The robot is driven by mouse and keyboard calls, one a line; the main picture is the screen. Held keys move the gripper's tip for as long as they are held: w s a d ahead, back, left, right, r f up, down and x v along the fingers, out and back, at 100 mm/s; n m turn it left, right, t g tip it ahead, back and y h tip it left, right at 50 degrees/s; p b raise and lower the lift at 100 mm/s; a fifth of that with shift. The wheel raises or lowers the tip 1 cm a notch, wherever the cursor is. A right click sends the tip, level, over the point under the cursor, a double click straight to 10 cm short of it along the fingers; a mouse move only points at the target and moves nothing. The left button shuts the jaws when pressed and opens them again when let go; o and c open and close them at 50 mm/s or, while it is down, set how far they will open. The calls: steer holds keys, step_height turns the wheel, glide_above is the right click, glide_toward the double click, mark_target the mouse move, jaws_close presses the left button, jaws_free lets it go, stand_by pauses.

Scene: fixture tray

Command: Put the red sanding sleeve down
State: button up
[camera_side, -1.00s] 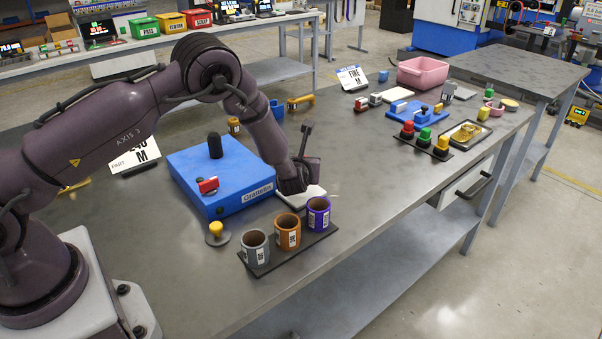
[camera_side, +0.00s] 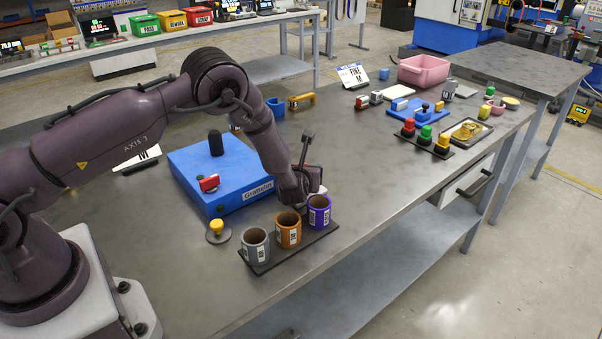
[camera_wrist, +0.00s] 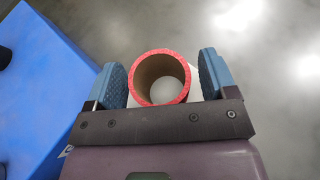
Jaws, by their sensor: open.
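The red sanding sleeve (camera_wrist: 188,80) stands between the two fingers of my gripper (camera_wrist: 162,78) in the wrist view. I look down into its open brown bore, with a pale surface showing at the bottom. The blue-padded fingers are open, one on each side of the sleeve, with a gap at the right finger. A white patch shows beside the sleeve under the right finger. In the side view my gripper (camera_side: 303,190) is low over the bench, just behind the purple sleeve, and mostly hides the red sleeve.
Grey (camera_side: 255,247), orange (camera_side: 288,231) and purple (camera_side: 319,211) sleeves stand on a dark strip directly in front of my gripper. A blue box (camera_side: 225,172) is close on the left, with a yellow-knobbed piece (camera_side: 216,228) before it.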

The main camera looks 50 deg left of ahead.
steer(key=v, duration=1.2)
steer(key=s+a+r+n+g, duration=0.3)
steer(key=s+r+n, duration=0.2)
steer(key=r+n, duration=0.25)
steer(key=s+a+r+n+g, duration=0.3)
steer(key=s+r+n, duration=0.25)
steer(key=r, duration=0.35)
steer(key=s+d+r+n+t+h, duration=0.1)
steer(key=s+d+r+n+h, duration=0.3)
steer(key=s+n, duration=0.3)
steer(key=s+d+r+n+t+h, duration=0.1)
steer(key=s+d+r+n+h, duration=0.3)
steer(key=s, duration=0.5)
steer(key=r+n+h, duration=0.1)
steer(key=r+n, duration=0.1)
steer(key=n, duration=0.1)
steer(key=shift+d+h, duration=0.3)
